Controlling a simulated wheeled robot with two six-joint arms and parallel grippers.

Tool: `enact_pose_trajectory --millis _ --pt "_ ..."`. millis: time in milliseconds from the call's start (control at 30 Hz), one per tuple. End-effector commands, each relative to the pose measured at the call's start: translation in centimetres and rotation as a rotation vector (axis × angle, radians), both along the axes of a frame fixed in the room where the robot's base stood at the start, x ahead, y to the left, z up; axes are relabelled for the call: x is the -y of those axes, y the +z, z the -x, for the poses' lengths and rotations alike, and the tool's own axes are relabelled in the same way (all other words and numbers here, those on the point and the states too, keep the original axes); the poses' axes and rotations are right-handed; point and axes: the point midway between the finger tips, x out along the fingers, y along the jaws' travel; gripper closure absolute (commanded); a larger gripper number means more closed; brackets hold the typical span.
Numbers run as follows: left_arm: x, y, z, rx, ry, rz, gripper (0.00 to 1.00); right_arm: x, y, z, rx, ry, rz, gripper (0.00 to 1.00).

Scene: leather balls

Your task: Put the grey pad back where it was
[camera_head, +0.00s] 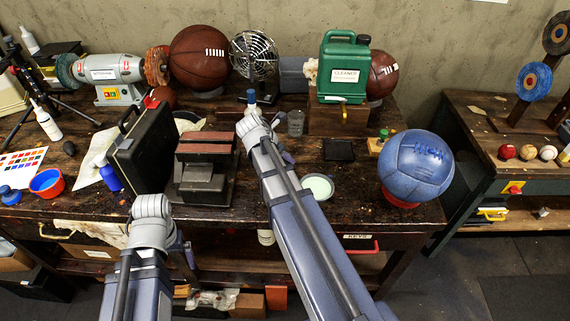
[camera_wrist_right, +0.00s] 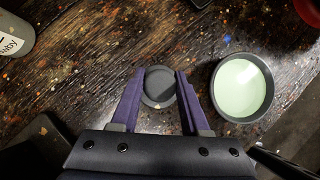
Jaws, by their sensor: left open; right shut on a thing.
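The grey pad (camera_wrist_right: 160,84) is a small dark-grey disc in the right wrist view. A round dark rim shows around its lower edge. My right gripper (camera_wrist_right: 160,75) has its two purple fingers on either side of the pad, shut on it. I cannot tell whether the pad touches the table. In the head view my right arm hides the pad. My left gripper (camera_head: 187,254) is low at the table's front edge, partly hidden by its own wrist, open and away from the pad.
A dish of pale green stuff (camera_wrist_right: 242,86) stands right of the pad; it also shows in the head view (camera_head: 318,187). A blue ball (camera_head: 416,164) is farther right. A black case (camera_head: 142,150) and a brown-topped block (camera_head: 205,165) stand left. A dark square mat (camera_head: 339,150) lies behind the dish.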

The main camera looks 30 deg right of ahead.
Motion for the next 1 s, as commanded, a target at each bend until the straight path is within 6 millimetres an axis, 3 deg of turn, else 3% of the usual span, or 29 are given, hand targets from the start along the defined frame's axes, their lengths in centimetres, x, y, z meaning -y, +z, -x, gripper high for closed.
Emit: enact_pose_trajectory --millis 33,100,500,533,800,1000 --pt "0.00 -1.35 0.00 0.000 0.000 0.000 0.00 0.00 -1.35 0.00 0.000 0.000 0.000 0.99" --pt "0.00 -1.79 -0.01 0.000 0.000 0.000 0.00 0.00 -1.78 0.01 0.000 0.000 0.000 0.99" --pt "0.00 -1.98 0.00 0.000 0.000 0.000 0.00 0.00 -1.97 0.00 0.000 0.000 0.000 0.99" --pt "-0.01 -1.95 0.00 0.000 0.000 0.000 0.00 0.00 -1.95 0.00 0.000 0.000 0.000 0.53" --pt "0.00 -1.83 0.00 0.000 0.000 0.000 0.00 -0.01 -1.83 0.00 0.000 0.000 0.000 0.25" --pt "0.00 -1.81 0.00 0.000 0.000 0.000 0.00 0.00 -1.82 0.00 0.000 0.000 0.000 0.25"
